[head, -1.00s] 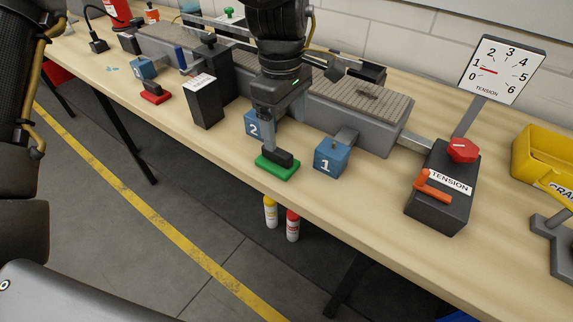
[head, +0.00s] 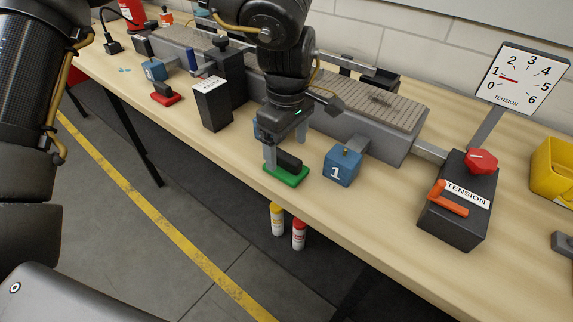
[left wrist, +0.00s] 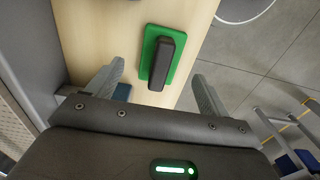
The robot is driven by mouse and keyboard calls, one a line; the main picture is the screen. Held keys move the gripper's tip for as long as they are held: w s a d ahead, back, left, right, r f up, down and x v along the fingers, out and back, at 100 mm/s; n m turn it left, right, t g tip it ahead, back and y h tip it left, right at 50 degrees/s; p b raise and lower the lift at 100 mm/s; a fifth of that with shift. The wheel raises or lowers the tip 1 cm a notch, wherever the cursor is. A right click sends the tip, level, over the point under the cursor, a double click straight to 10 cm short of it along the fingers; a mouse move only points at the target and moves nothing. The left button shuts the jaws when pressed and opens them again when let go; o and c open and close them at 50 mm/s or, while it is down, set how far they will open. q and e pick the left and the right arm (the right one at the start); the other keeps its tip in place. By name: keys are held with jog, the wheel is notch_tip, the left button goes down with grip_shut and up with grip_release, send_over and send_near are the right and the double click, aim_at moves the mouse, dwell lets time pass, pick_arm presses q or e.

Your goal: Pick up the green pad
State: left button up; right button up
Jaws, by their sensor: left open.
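The green pad (head: 286,175), a flat green plate with a black block-shaped handle, lies on the wooden bench near its front edge. In the left wrist view the green pad (left wrist: 149,55) lies ahead of the fingertips, roughly between their lines. My left gripper (head: 286,150) is open and empty, pointing down just behind and above the pad. One finger overlaps the pad's back left end in the head view; I cannot tell if it touches. Both spread fingers of the left gripper (left wrist: 157,78) show in the left wrist view. My right gripper is not in view.
A blue block marked 1 (head: 342,168) stands close right of the pad. The black tension box (head: 455,225) is farther right. A black box with a white label (head: 213,106) and a red pad (head: 165,97) are to the left. A grey conveyor (head: 375,106) runs behind.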

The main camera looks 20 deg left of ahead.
aim_at(286, 155)
pick_arm(q)
notch_tip(286, 155, down, 4)
jog(key=shift+a+f, duration=0.1)
jog(key=shift+f, duration=0.15)
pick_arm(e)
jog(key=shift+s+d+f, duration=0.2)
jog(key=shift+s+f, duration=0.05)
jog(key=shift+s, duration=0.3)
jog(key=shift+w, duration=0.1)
pick_arm(q)
jog(key=shift+c, duration=1.3)
jog(key=c, duration=0.8)
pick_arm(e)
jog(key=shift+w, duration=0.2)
pick_arm(q)
jog(key=shift+r, duration=0.2)
